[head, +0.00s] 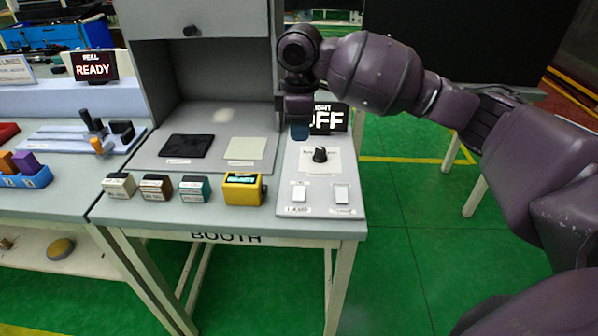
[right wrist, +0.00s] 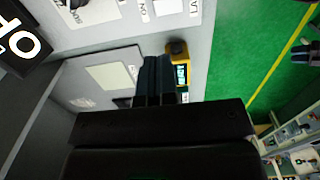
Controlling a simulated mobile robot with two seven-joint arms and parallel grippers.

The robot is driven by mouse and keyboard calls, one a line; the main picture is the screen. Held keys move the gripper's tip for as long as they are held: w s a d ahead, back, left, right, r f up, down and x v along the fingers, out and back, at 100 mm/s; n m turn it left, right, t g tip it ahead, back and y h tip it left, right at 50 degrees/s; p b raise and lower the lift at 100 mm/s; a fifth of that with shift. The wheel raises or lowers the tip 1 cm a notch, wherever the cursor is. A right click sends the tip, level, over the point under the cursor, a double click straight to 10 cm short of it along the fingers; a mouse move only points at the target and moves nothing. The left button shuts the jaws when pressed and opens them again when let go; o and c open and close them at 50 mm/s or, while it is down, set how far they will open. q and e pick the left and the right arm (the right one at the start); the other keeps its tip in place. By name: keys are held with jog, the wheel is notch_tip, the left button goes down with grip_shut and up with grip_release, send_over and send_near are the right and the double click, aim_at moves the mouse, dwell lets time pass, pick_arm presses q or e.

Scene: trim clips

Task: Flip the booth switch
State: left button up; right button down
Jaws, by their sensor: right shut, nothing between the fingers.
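The booth's sloped grey control panel (head: 288,168) is at the right end of the booth table. It carries a black knob (head: 320,154) and two white rocker switches, a left one (head: 299,194) and a right one (head: 342,195). The small label under the left one seems to read LAMP. A black sign (head: 329,118) behind the panel reads OFF, its upper word partly hidden by my gripper. My right gripper (head: 300,131) is shut and empty above the panel's back part, apart from the switches. Its closed fingers (right wrist: 157,80) also show in the right wrist view. My left gripper is out of view.
A yellow device (head: 243,189) and three small boxes (head: 157,187) line the table's front edge. A black pad (head: 187,146) and a pale pad (head: 246,149) lie in the booth. Another table with a READY sign (head: 95,66) is at left. Open green floor lies at right.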

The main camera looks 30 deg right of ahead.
aim_at(299, 193)
notch_tip(299, 193, down, 13)
jog(key=b, duration=0.3)
jog(key=shift+r, duration=0.15)
jog(key=shift+f, duration=0.55)
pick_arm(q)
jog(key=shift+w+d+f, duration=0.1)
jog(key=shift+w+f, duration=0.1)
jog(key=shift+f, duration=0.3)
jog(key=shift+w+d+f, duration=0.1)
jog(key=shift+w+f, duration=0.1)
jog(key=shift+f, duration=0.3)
pick_arm(e)
jog(key=shift+f, duration=0.1)
jog(key=shift+s+a+r+p, duration=0.2)
jog(key=shift+s+r+p, duration=0.1)
jog(key=shift+p, duration=0.3)
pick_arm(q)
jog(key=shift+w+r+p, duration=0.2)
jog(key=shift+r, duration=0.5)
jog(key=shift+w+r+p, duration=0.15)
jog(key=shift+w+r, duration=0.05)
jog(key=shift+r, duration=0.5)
pick_arm(e)
jog(key=shift+s+a, duration=0.2)
jog(key=shift+s, duration=0.1)
